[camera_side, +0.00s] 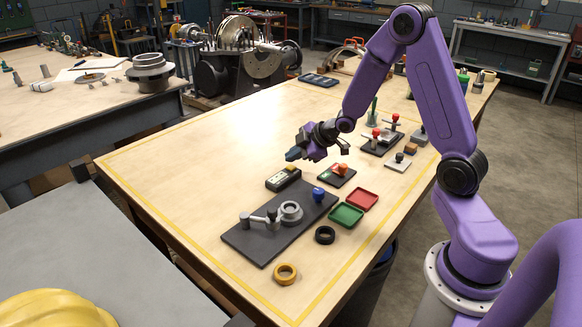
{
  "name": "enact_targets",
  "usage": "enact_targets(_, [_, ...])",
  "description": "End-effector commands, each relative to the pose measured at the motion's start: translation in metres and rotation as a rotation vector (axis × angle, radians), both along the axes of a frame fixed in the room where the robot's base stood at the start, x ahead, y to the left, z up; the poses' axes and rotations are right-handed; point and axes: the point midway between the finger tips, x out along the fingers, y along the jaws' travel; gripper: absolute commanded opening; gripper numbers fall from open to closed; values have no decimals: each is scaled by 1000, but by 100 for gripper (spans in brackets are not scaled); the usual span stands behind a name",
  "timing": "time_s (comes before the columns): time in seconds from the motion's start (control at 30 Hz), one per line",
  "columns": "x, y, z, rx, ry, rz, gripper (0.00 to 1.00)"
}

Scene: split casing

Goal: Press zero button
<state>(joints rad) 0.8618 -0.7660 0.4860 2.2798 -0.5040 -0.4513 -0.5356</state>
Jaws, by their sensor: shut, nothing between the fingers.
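My gripper (293,154) is shut and empty. It hangs in the air above the wooden table, pointing left. In the picture it lies just above a small dark box with a pale face (283,178), which looks like a readout unit. Small marks show on its face, but I cannot tell which of them is the zero button. The gripper appears apart from this box; the exact height between them is unclear. Right of the box is a dark plate with a green patch (327,172) and an orange-red knob (342,170).
A dark plate (260,240) in front bears a grey ring fixture (291,211) and a blue knob (319,194). Green (346,215) and red (362,199) trays, a black ring (325,235) and a yellow ring (286,274) lie nearby. Red-knobbed fixtures (380,143) stand behind. The table's left side is clear.

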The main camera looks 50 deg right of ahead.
Motion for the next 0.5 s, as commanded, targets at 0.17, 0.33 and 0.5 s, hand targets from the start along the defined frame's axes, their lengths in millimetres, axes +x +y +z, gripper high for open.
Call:
enact_targets(0.17, [0, 0, -4, 0, 2, -1, 0])
enact_targets(0.33, [0, 0, -8, 1, 0, -1, 0])
enact_targets(0.5, [0, 0, -8, 0, 0, 0, 0])
